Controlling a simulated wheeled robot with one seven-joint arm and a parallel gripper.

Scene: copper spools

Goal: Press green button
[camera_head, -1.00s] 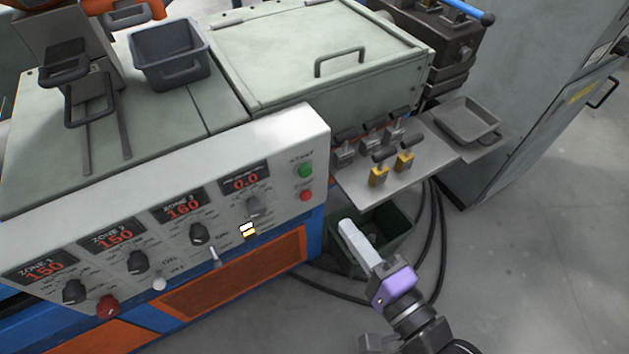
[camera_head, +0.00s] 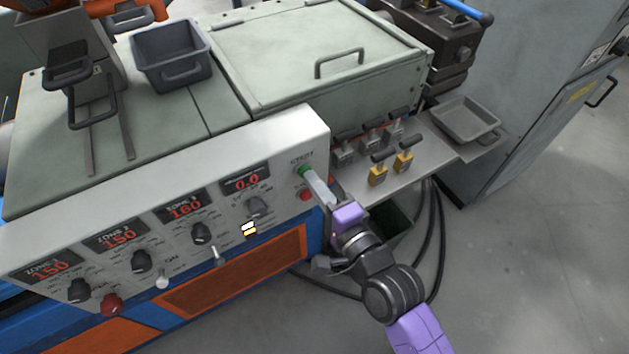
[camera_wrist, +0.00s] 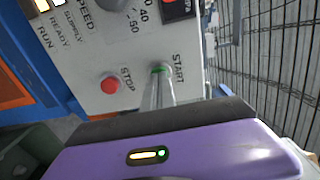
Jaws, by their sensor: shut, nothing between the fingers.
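The green START button (camera_head: 305,170) is at the upper right of the white control panel (camera_head: 215,160). My gripper (camera_head: 308,176) is shut and empty, with its fingertips at the green button. In the wrist view the fingertips (camera_wrist: 160,75) cover most of the button, and only a thin green rim (camera_wrist: 159,69) shows beyond them. I cannot tell whether the button is pushed in. The red STOP button (camera_head: 305,195) is just below the green one, beside my fingers, and it also shows clear of them in the wrist view (camera_wrist: 110,84).
Knobs, a toggle switch (camera_head: 217,255) and red displays fill the panel to the left. A side shelf (camera_head: 425,165) with yellow and grey handled tools (camera_head: 378,172) and a grey tray (camera_head: 466,120) is at right. A dark green bin (camera_head: 398,226) stands below, partly hidden by my arm.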

